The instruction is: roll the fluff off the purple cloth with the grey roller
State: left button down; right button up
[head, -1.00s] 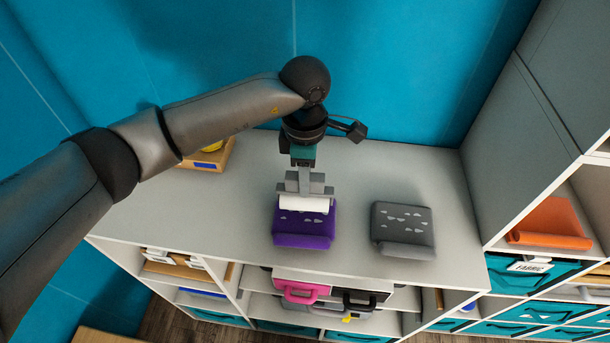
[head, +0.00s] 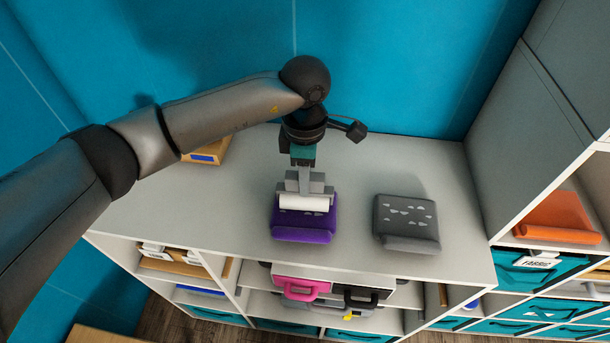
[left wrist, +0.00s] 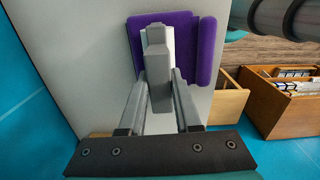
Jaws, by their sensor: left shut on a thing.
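The purple cloth (head: 303,234) lies on the grey counter, with white fluff bits showing on it just in front of the roller. The grey roller (head: 304,202) has a white cylinder and a grey handle, and its cylinder is over the back part of the cloth. Whether it presses on the cloth I cannot tell for sure. My left gripper (head: 304,178) is shut on the roller's handle from above. In the left wrist view the fingers hold the grey handle (left wrist: 157,65), with the purple cloth (left wrist: 206,55) beyond. My right gripper is not in view.
A grey cloth (head: 405,222) with white fluff lies to the right on the counter (head: 360,175). A wooden box (head: 207,153) stands at the back left. Tall shelves with an orange roll (head: 560,217) bound the right side. Pink and black cases (head: 303,288) sit below.

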aim_at(286, 175)
pick_arm(q)
jog(key=shift+a, duration=0.15)
jog(key=shift+a, duration=1.7)
jog(key=shift+d, duration=0.1)
jog(key=shift+d+b, duration=1)
jog(key=shift+d, duration=0.75)
jog(key=shift+r+p, duration=1.9)
jog(key=shift+r, duration=1.65)
